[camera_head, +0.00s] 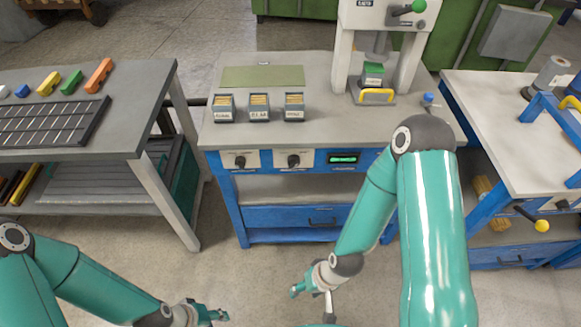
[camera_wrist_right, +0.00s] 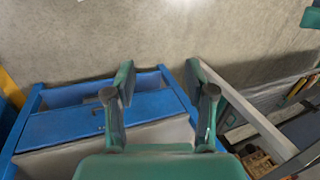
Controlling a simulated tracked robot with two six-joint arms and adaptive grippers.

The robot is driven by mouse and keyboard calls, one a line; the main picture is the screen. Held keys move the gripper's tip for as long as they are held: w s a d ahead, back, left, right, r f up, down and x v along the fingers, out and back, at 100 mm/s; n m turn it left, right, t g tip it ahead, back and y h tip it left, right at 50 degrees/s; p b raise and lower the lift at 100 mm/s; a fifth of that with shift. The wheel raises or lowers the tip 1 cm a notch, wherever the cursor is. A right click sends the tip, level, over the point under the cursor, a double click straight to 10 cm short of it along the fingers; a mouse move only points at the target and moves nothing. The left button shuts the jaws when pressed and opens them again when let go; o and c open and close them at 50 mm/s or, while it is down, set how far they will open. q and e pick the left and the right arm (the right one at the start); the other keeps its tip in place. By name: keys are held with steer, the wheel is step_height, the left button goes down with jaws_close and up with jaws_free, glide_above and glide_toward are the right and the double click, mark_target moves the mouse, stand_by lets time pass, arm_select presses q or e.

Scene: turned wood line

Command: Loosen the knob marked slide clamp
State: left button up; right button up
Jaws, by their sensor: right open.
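Two black knobs sit on the blue front panel of the middle bench: a left knob (camera_head: 240,161) and a right knob (camera_head: 293,160). Another dark knob (camera_head: 562,204) is on the right bench's front. Their labels are too small to read, so I cannot tell which is marked slide clamp. My right gripper (camera_head: 311,292) is low in front of the middle bench, below the panel and apart from the knobs. In the right wrist view its fingers (camera_wrist_right: 160,78) are spread and empty. My left gripper (camera_head: 211,313) is at the bottom edge, away from the benches; its opening is unclear.
A green display (camera_head: 343,159) is right of the two knobs. Several small labelled bins (camera_head: 259,114) and a white press frame (camera_head: 342,58) stand on the middle bench. A yellow-ball lever (camera_head: 541,226) sticks out of the right bench. The floor before the middle bench is clear.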

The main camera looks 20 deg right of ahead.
steer(key=shift+o, duration=0.5)
steer(key=w+d+f+m+t+h+b, duration=0.1)
steer(key=w+f+m+t+b, duration=0.2)
steer(key=w+b, duration=0.5)
steer(key=shift+w+d+f+m+t+b, duration=0.3)
steer(key=shift+w+f+m+t, duration=0.1)
steer(key=shift+m, duration=0.2)
steer(key=m+t+h+b, duration=0.8)
steer(key=m+t+b, duration=0.5)
steer(key=m+b, duration=1.3)
glide_toward(294, 164)
steer(key=w+d, duration=0.1)
steer(key=w, duration=0.2)
steer(key=w+n+b, duration=0.1)
steer(key=w, duration=0.2)
steer(key=w+d+n+b, duration=0.1)
steer(key=w, duration=0.2)
steer(key=shift+w+d+f, duration=0.35)
steer(key=shift+d+f, duration=0.05)
